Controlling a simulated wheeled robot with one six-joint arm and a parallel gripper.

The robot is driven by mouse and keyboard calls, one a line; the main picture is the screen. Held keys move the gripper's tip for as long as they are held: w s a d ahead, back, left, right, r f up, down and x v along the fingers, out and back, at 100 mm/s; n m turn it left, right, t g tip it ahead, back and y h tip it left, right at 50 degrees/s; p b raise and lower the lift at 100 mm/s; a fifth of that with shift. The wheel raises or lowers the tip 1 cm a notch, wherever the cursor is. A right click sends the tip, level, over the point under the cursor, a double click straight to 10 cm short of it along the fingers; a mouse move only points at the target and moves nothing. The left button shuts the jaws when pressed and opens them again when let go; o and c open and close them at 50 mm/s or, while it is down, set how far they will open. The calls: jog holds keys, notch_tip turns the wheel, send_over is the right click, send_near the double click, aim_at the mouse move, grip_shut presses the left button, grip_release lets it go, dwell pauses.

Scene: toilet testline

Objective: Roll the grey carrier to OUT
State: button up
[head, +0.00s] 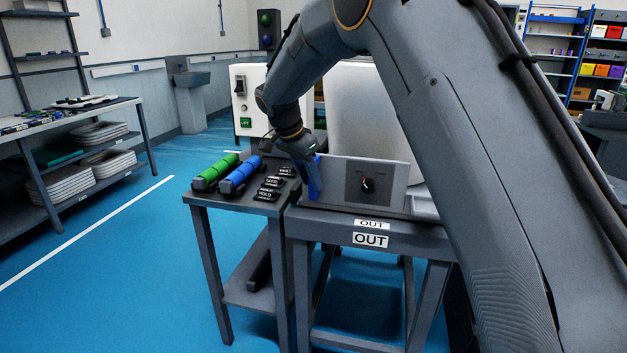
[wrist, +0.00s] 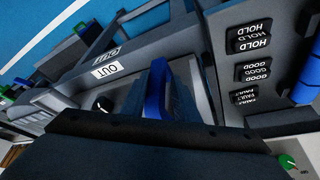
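The grey carrier (head: 385,182) appears to be the upright grey plate with a black dial on the end of the table carrying two OUT signs (head: 370,240). Its dial also shows in the wrist view (wrist: 103,104). My gripper (head: 314,183) is low at the carrier's left edge, pointing down. A blue piece (wrist: 157,88) shows there in the wrist view, with a grey piece beside it. I cannot tell whether the blue belongs to the fingers or the carrier. Finger opening and contact are unclear. My arm hides part of the table's right side.
A side bench on the left holds a green roller (head: 214,172), a blue roller (head: 240,175) and black HOLD, GOOD and FAULT blocks (head: 268,190). A large pale cabinet (head: 355,105) stands behind the carrier. The blue floor at left is clear up to a shelving bench (head: 140,115).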

jog(key=shift+o, duration=0.5)
jog(key=shift+d+f, duration=0.1)
jog(key=shift+d, duration=0.1)
jog(key=v, duration=0.7)
jog(key=shift+s+r, duration=0.15)
jog(key=shift+r, duration=0.2)
jog(key=shift+a, duration=0.15)
